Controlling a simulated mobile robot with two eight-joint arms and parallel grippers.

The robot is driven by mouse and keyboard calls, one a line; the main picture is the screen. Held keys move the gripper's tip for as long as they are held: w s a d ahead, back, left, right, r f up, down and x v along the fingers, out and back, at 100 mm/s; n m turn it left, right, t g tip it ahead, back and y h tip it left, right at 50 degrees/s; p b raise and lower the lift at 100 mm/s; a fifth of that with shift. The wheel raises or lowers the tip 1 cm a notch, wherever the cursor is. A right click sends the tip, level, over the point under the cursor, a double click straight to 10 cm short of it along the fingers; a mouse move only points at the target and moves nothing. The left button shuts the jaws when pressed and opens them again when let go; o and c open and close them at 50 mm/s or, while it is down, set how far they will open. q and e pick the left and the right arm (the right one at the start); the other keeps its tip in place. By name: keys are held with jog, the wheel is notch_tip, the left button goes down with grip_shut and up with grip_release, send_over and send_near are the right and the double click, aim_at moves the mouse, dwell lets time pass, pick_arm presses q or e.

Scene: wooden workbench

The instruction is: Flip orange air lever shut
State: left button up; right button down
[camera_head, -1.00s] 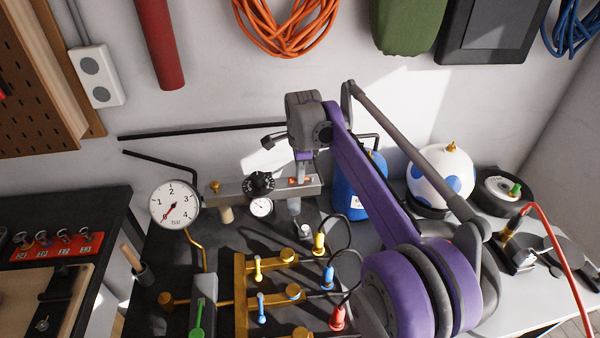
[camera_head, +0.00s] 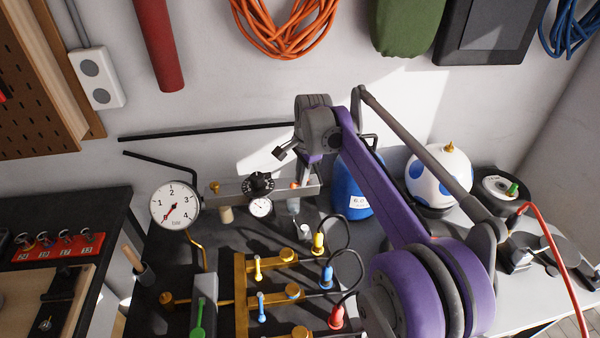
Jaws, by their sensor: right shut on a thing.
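The orange lever (camera_head: 294,184) is on the right part of a grey metal manifold bar (camera_head: 228,192). Only a small orange piece shows, beside my fingers. My right gripper (camera_head: 300,179) points down over this end of the bar, with its fingers closed at the lever. The finger contact is small and partly hidden by the wrist. A black knob (camera_head: 258,183) is on the bar left of the lever, with a small dial (camera_head: 260,207) below it. My left gripper is not in view.
A large pressure gauge (camera_head: 175,205) stands left of the bar. A blue cylinder (camera_head: 353,185) and a white-and-blue ball (camera_head: 448,165) stand behind my purple right arm. Brass pipes with yellow, blue and green levers fill the front.

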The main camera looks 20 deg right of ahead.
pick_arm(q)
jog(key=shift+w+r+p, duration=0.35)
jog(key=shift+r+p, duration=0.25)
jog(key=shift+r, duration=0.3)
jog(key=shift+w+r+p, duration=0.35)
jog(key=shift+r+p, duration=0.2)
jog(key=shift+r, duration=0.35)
pick_arm(e)
jog(key=shift+s+d+n+g+y, duration=0.3)
jog(key=shift+s+d+n, duration=0.15)
jog(key=shift+n, duration=1.8)
jog(key=shift+s+d+n+g+y, duration=0.3)
jog(key=shift+d+n, duration=0.2)
jog(key=shift+n, duration=1.7)
jog(key=shift+s+d+n+g+y, duration=0.25)
jog(key=shift+s+d+n, duration=0.2)
jog(key=shift+n, duration=1.8)
jog(key=c, duration=0.9)
grip_release()
jog(key=shift+d, duration=0.1)
